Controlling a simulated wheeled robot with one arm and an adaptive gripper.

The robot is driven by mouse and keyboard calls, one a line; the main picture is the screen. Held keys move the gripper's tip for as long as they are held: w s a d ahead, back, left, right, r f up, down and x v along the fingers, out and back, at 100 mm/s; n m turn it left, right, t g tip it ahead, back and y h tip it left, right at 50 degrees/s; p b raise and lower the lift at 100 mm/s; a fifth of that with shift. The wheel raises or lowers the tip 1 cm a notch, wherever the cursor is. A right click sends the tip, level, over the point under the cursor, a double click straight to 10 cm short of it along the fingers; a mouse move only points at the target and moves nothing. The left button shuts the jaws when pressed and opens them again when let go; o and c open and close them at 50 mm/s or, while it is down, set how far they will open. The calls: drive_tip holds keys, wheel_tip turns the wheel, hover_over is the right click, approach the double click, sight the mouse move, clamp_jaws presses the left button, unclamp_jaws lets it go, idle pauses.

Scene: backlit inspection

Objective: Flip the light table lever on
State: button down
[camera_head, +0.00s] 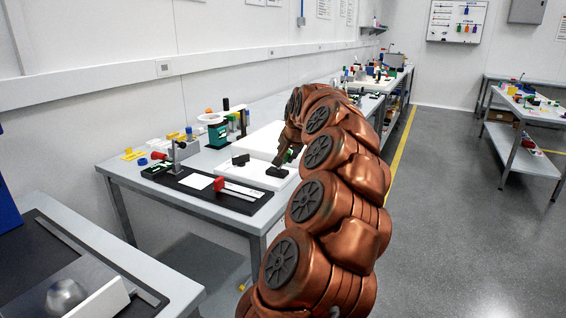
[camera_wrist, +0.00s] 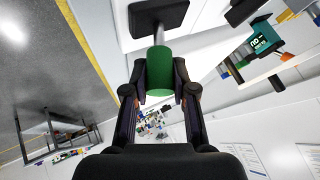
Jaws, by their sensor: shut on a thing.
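The lever has a green cylindrical knob (camera_wrist: 160,72) on a thin grey rod (camera_wrist: 159,34), which rises from a black base (camera_wrist: 140,14). In the head view the black base (camera_head: 277,172) sits at the right edge of the white light table panel (camera_head: 255,176). The panel also shows in the wrist view (camera_wrist: 205,57). My gripper (camera_wrist: 160,80) is shut on the green knob, one finger on each side. In the head view my gripper (camera_head: 285,158) is just above the base, and my arm hides part of the bench to its right.
A black block (camera_head: 240,160) stands on the panel. A teal device (camera_head: 217,134) and several coloured blocks are behind and left. The floor aisle at right is clear.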

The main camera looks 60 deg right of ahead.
drive_tip(key=shift+s+f+t+b, duration=0.25)
drive_tip(key=shift+s+t+b, duration=0.1)
drive_tip(key=shift+t+b, duration=0.2)
drive_tip(key=c, duration=0.9)
unclamp_jaws()
drive_tip(key=shift+s+r, duration=0.1)
drive_tip(key=shift+r, duration=0.05)
drive_tip(key=v, duration=1.1)
drive_tip(key=shift+s+a+r, duration=0.2)
drive_tip(key=shift+s+a, duration=0.05)
